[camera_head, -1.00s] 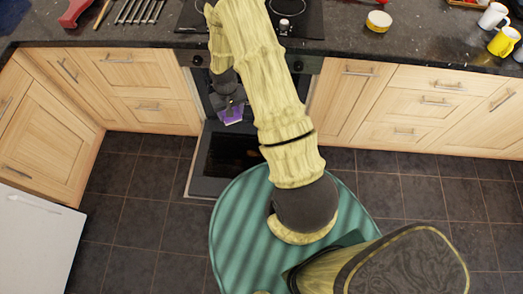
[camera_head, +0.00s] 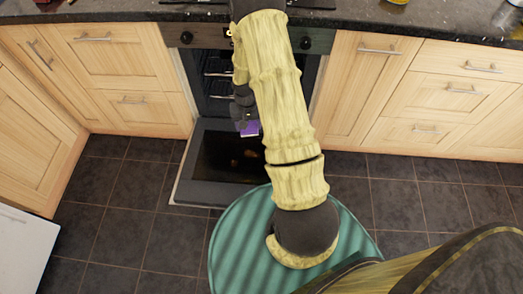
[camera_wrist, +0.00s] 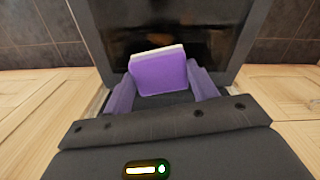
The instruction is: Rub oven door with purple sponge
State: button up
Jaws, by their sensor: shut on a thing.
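The purple sponge (camera_wrist: 160,76) has a pale edge along its top and sits between the two fingers of my gripper (camera_wrist: 162,88) in the wrist view. The gripper is shut on it. In the head view a small part of the sponge (camera_head: 250,129) shows beside my arm, over the oven door. The oven door (camera_head: 215,160) is folded down open, with dark glass that has brownish marks. In the wrist view the door (camera_wrist: 118,15) lies beyond the sponge. I cannot tell whether sponge and door touch. My arm hides part of the oven.
The open oven cavity (camera_head: 215,75) with racks stands behind the door. Wooden cabinets (camera_head: 355,95) flank it on both sides. A dark granite counter (camera_head: 400,22) runs above. Dark tiled floor (camera_head: 130,190) is clear at left and right.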

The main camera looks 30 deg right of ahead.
jog(key=d+f+m+b, duration=0.1)
jog(key=d+f+b, duration=0.1)
jog(key=f+b, duration=0.5)
jog(key=d+f+m+b, duration=0.1)
jog(key=d+f+b, duration=0.1)
jog(key=f+b, duration=0.5)
jog(key=shift+s+d+f, duration=0.4)
jog(key=shift+s+f, duration=0.05)
jog(key=shift+f, duration=0.15)
